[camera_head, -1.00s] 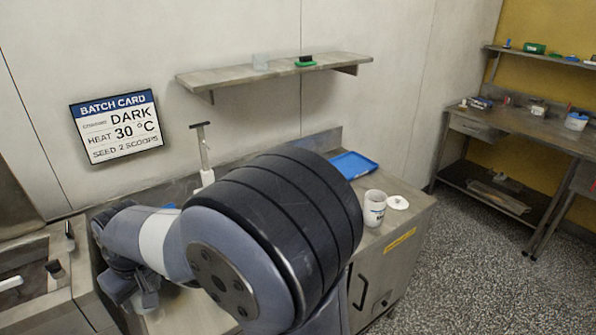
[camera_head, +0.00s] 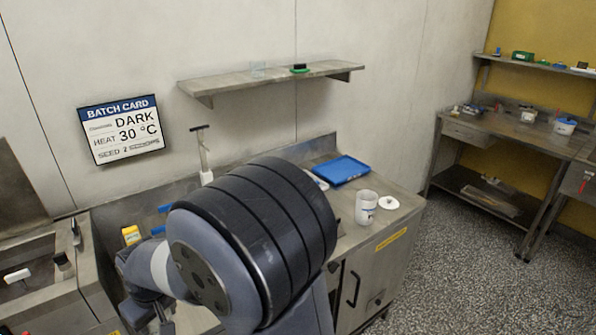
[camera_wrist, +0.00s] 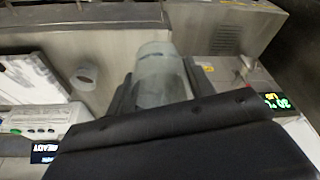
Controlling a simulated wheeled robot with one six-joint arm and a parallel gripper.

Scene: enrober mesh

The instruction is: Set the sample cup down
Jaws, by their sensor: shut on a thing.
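The sample cup (camera_wrist: 158,75), a pale translucent cylinder, sits between the fingers of my gripper (camera_wrist: 158,90) in the wrist view. The gripper is shut on it. The cup's lower part is hidden behind the dark gripper body. In the head view my gripper (camera_head: 150,312) is at the bottom left, low over the bench and mostly hidden by my arm; the held cup cannot be made out there.
A white tub (camera_head: 366,207) and a round white lid (camera_head: 388,202) stand on the steel bench at right, near a blue tray (camera_head: 341,170). A machine with a green display (camera_wrist: 280,101) is at right in the wrist view.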

